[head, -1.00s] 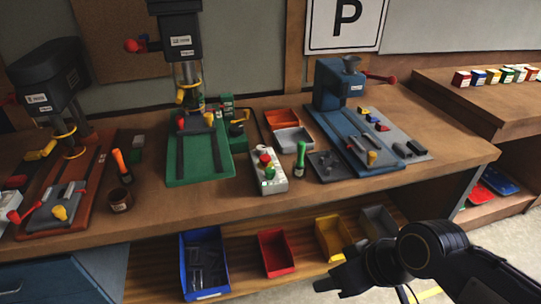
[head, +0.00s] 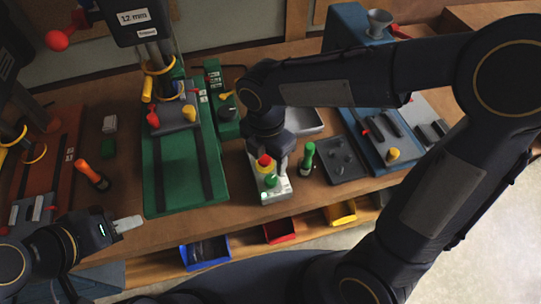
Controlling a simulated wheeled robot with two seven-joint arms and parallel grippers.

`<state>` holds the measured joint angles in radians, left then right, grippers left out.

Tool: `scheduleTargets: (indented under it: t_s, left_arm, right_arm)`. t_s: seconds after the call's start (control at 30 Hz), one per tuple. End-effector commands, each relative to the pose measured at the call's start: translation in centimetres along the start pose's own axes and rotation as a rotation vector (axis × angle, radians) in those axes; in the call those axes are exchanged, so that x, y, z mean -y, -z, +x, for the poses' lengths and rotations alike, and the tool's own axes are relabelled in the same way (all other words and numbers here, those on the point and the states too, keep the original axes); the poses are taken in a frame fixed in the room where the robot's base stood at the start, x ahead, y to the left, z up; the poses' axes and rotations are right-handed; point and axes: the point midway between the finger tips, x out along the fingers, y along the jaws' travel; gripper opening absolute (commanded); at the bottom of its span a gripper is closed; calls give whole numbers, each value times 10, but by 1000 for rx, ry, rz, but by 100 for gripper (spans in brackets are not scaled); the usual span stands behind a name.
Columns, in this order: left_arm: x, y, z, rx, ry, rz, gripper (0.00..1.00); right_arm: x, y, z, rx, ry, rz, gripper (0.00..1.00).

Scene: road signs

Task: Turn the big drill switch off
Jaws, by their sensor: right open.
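The big drill (head: 135,22), with a "12 mm" label, stands over a green base (head: 183,178) with a small vise. A white control box (head: 275,190) with a red button (head: 264,160) and a green button (head: 270,181) lies right of the base. Contact cannot be told. My left gripper (head: 127,223) is low at the left, clear of the box; its jaws cannot be read.
An orange-handled tool (head: 91,175) lies left of the green base. A green-handled tool (head: 308,157) and a dark tray (head: 343,160) are right of the white box. A blue machine (head: 350,28) is behind my right arm. Blue, red and yellow bins are below the bench edge.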

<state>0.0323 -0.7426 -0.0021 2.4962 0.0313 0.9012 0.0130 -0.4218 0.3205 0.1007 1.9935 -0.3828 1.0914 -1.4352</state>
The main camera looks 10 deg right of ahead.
Motion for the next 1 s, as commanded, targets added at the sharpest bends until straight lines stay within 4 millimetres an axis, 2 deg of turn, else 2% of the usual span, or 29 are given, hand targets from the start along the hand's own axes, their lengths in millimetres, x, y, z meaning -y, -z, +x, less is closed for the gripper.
scheduleTargets:
  t_s: [0.4,0.57,0.8,0.87,1.0]
  left_arm:
    - [-1,1,-2,0,0,0,36]
    - [-1,1,-2,0,0,0,36]
    - [-1,1,-2,0,0,0,36]
    - [-1,1,-2,0,0,0,36]
    - [-1,1,-2,0,0,0,36]
  right_arm:
    - [1,0,62,-3,3,3,52]
    - [1,0,72,-3,0,4,52]
    - [1,0,73,-3,-1,5,52]
    - [1,0,73,-3,-1,5,47]
    - [1,0,73,-3,-1,5,28]
